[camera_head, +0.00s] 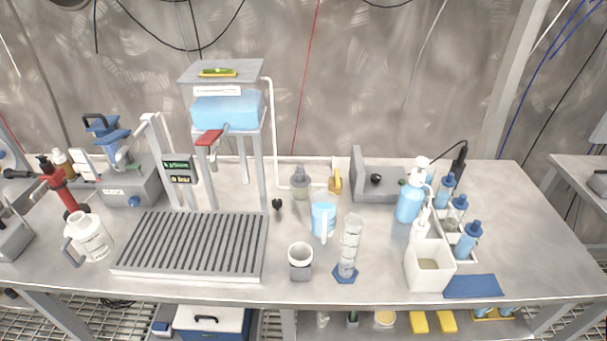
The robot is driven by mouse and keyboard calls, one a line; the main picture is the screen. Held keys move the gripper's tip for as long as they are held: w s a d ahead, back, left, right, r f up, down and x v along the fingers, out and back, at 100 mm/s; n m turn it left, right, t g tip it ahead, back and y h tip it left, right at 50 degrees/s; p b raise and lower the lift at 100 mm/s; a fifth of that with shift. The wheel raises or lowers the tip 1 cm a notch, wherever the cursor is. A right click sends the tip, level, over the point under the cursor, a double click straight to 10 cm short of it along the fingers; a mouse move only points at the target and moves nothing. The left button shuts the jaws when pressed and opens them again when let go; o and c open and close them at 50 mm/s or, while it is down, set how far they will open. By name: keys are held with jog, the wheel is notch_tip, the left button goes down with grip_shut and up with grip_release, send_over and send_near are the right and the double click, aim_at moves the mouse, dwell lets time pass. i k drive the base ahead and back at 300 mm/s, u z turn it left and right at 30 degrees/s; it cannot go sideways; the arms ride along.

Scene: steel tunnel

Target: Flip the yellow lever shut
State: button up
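The yellow lever (336,182) stands roughly upright near the back of the steel bench, right of centre. It sits at the end of a thin white pipe (273,130) that comes down from the raised tank stand. Its joint with the pipe is too small to make out clearly. A grey bottle-like fitting (300,182) stands just left of the lever, and a jug of blue liquid (323,217) stands in front of it. My gripper is not in view.
A measuring cylinder (349,248) and a white cup (300,256) stand in front of the jug. A grey block with a black knob (378,182) is right of the lever. A slatted drain tray (192,246) fills the left front. The bench's right end is clear.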

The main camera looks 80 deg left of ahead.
aim_at(336, 180)
jog(key=u, duration=2.15)
jog(key=k, duration=0.1)
jog(key=u, duration=0.25)
jog(key=i, duration=1.25)
jog(key=u, duration=0.15)
